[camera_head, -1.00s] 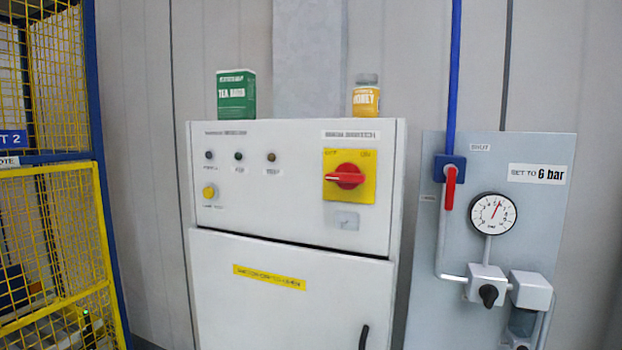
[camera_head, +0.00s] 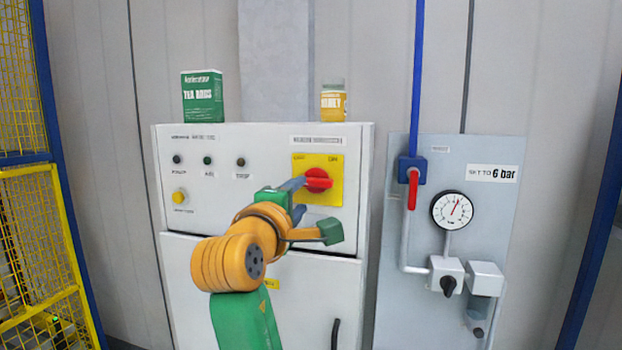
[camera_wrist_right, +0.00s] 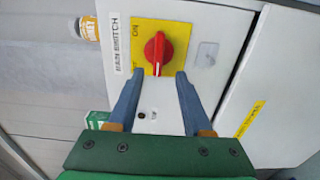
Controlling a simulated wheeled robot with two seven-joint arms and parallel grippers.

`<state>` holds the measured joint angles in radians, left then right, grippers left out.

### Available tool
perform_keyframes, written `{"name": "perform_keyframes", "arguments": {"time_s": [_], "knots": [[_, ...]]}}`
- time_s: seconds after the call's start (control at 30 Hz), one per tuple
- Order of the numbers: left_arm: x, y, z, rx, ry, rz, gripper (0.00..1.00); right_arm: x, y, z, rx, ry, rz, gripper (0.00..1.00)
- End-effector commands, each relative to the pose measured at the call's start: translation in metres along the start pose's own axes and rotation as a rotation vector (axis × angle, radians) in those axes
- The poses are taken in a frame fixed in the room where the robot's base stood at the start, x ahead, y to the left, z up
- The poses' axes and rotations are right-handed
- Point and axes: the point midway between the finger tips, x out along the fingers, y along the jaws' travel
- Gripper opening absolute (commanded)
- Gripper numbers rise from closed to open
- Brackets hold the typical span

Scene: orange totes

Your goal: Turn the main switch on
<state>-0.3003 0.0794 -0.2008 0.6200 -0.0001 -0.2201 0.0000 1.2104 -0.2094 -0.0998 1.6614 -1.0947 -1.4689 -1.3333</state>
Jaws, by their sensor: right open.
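The main switch is a red rotary knob (camera_head: 318,180) on a yellow plate (camera_head: 329,196) at the upper right of the white cabinet's front. In the right wrist view the red knob (camera_wrist_right: 157,50) has a white mark pointing down, towards the gripper and away from the ON lettering. My right gripper (camera_head: 301,198) is at the left side of the knob. In the right wrist view its blue fingers (camera_wrist_right: 159,75) are spread and empty, one on each side of the knob's near end. Whether they touch it I cannot tell. My left gripper is out of view.
The white cabinet (camera_head: 220,218) carries a green tea box (camera_head: 203,97) and a honey jar (camera_head: 333,103) on top. Small lamps and a yellow button (camera_head: 179,197) sit left. A grey panel with a red-handled valve (camera_head: 412,185) and gauge (camera_head: 452,210) stands right. Yellow fencing (camera_head: 35,230) is left.

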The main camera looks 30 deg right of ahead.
Motion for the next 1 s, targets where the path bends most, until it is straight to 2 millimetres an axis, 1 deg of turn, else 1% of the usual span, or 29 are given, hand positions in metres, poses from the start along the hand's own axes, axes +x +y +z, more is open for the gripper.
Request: {"name": "perform_keyframes", "arguments": {"time_s": [0.03,0.1,0.3,0.4,0.5,0.67,0.7,0.77,0.8,0.87,0.9,1.0], "knots": [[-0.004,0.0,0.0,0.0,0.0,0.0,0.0,0.001,0.007,0.005,0.005,-0.011,0.001,0.5],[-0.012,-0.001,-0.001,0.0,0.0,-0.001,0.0,0.011,0.01,0.007,0.002,-0.017,0.0,0.5],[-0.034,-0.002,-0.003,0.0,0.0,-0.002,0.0,0.052,0.01,0.006,0.0,-0.015,-0.001,0.5],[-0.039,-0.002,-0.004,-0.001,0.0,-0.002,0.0,0.064,0.008,0.006,0.001,-0.014,0.001,0.5],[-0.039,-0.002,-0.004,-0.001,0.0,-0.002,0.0,0.069,0.005,0.005,0.002,-0.011,0.0,0.5],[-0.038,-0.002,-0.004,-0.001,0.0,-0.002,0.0,0.069,0.004,0.005,0.003,-0.01,0.001,0.5],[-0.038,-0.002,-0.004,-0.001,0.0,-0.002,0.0,0.069,0.004,0.005,0.003,-0.01,0.001,0.45],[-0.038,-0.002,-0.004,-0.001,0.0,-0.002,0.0,0.069,0.004,0.005,0.003,-0.01,0.001,0.28],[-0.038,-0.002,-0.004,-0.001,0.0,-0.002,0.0,0.069,0.004,0.005,0.003,-0.01,0.001,0.18],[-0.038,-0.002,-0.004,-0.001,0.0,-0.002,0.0,0.069,0.004,0.005,0.003,-0.01,0.001,0.01],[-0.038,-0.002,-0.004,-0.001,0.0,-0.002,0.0,0.069,0.004,0.005,0.003,-0.01,0.001,0.0],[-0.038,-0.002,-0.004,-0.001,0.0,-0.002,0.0,0.069,0.004,0.005,0.003,-0.01,0.001,0.0]]}}
